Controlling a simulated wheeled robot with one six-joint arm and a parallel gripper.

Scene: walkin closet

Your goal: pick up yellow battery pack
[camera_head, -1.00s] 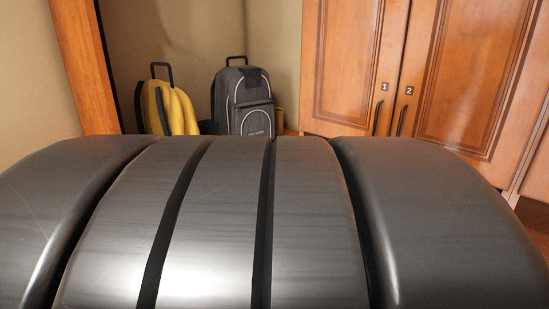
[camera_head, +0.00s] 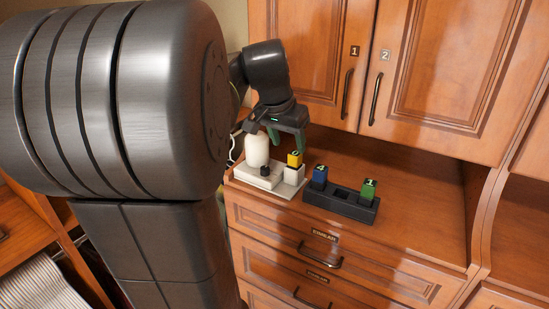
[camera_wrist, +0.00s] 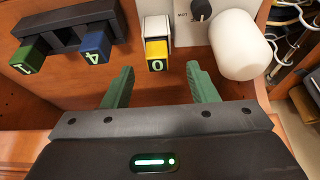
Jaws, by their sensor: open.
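The yellow battery pack (camera_head: 294,159) stands in a white holder (camera_head: 293,175) on the dresser top, at the right side of a white device with a rounded bottle-like part. In the wrist view the yellow pack (camera_wrist: 157,54) shows a "0" label and lies ahead of my gripper, between the lines of its two fingers. My gripper (camera_wrist: 160,88) is open with green fingers and nothing between them. In the head view my gripper (camera_head: 288,140) is above and behind the white device, close to the yellow pack. Its far finger is partly hidden there.
A black holder (camera_head: 340,203) with a blue pack (camera_head: 319,176) and a green pack (camera_head: 368,190) sits to the right. The white bottle-like part (camera_head: 257,150) stands beside the yellow pack. Cabinet doors (camera_head: 430,75) rise behind. The dresser top (camera_head: 420,225) is free at right.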

